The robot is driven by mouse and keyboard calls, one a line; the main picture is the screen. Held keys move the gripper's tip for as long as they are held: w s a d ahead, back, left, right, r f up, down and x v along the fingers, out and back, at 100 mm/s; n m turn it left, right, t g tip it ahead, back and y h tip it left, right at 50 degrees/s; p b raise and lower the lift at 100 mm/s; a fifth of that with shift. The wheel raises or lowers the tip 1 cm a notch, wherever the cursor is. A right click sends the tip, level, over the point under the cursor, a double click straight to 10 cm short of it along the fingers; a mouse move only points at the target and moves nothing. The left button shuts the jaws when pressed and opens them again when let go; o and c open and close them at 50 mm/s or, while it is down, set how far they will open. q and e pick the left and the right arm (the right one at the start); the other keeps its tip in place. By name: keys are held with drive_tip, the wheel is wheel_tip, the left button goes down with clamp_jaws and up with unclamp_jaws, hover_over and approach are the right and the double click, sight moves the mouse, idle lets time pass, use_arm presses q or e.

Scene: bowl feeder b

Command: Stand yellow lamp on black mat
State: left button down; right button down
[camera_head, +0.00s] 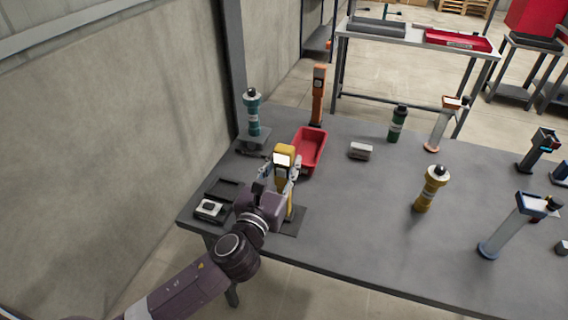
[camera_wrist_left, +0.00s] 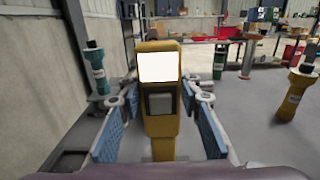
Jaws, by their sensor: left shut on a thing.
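The yellow lamp (camera_head: 284,156) is upright, with a bright white panel near its top. It also fills the middle of the left wrist view (camera_wrist_left: 160,103). My left gripper (camera_head: 279,174) is shut on the lamp; its blue-padded fingers (camera_wrist_left: 160,125) are on either side of the post. The black mat (camera_head: 296,222) lies near the table's front left edge, partly hidden by my arm. The lamp's lower end shows over the mat; I cannot tell whether it touches it. My right gripper is not in view.
A red bin (camera_head: 311,150) is just behind the lamp, with an orange post (camera_head: 318,95) beyond it. A teal bottle-like object (camera_head: 252,112) stands back left. A black tray (camera_head: 222,189) lies left. A yellow bottle-like object (camera_head: 431,190) stands right, with clear table (camera_head: 365,210) between.

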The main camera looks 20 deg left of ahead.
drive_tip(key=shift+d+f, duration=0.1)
use_arm(q)
drive_tip(key=c, duration=1.8)
unclamp_jaws()
drive_tip(key=shift+f, duration=0.15)
drive_tip(key=o, duration=0.4)
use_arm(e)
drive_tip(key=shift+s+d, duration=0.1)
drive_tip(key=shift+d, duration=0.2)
use_arm(q)
drive_tip(key=shift+r, duration=0.2)
drive_tip(key=s+b, duration=0.2)
drive_tip(key=s, duration=1)
drive_tip(key=shift+a, duration=0.2)
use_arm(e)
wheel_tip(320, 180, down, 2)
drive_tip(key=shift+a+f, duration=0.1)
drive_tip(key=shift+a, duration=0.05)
